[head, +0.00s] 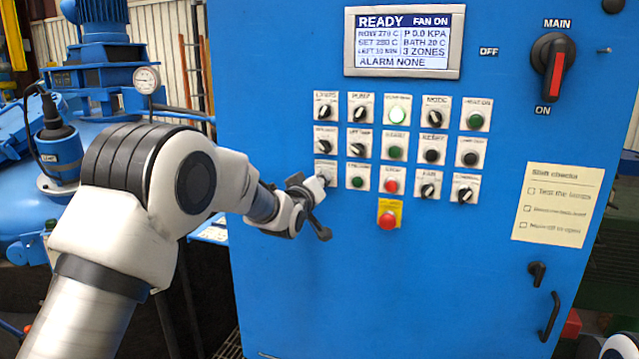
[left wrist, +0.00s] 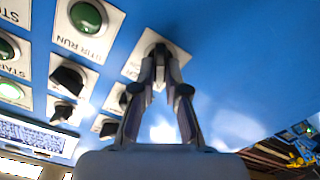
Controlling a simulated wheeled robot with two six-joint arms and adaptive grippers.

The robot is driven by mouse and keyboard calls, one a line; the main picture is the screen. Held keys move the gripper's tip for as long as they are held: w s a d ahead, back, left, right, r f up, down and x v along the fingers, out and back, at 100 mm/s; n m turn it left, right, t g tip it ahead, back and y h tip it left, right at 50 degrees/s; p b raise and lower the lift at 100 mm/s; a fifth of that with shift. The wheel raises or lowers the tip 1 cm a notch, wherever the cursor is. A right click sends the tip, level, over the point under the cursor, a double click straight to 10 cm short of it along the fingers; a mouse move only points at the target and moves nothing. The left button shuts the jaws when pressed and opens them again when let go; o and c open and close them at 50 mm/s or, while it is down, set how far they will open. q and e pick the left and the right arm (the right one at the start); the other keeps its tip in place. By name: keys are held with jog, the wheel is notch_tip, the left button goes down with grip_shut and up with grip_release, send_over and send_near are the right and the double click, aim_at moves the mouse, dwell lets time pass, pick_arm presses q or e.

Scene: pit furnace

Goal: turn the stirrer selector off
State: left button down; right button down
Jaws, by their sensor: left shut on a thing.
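The stirrer selector (head: 325,168) is a black knob on a pale plate, at the left end of the bottom row of controls on the blue cabinet. My left gripper (head: 319,187) is at it and partly covers it in the head view. In the left wrist view, my left gripper (left wrist: 160,62) is shut on the black knob of the selector (left wrist: 157,48), beside the green STIR RUN button (left wrist: 87,18). The fingers hide most of the knob, so its pointing direction cannot be told.
Other selectors and buttons crowd close to the right and above, including a red button (head: 391,186) and a red emergency button (head: 388,219) on yellow. A display (head: 404,42) reads READY, FAN ON. The main switch (head: 553,68) is at upper right. The panel below is clear.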

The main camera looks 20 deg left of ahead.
pick_arm(q)
jog(key=c, duration=1.2)
grip_release()
jog(key=s, duration=1.2)
jog(key=shift+a, duration=0.2)
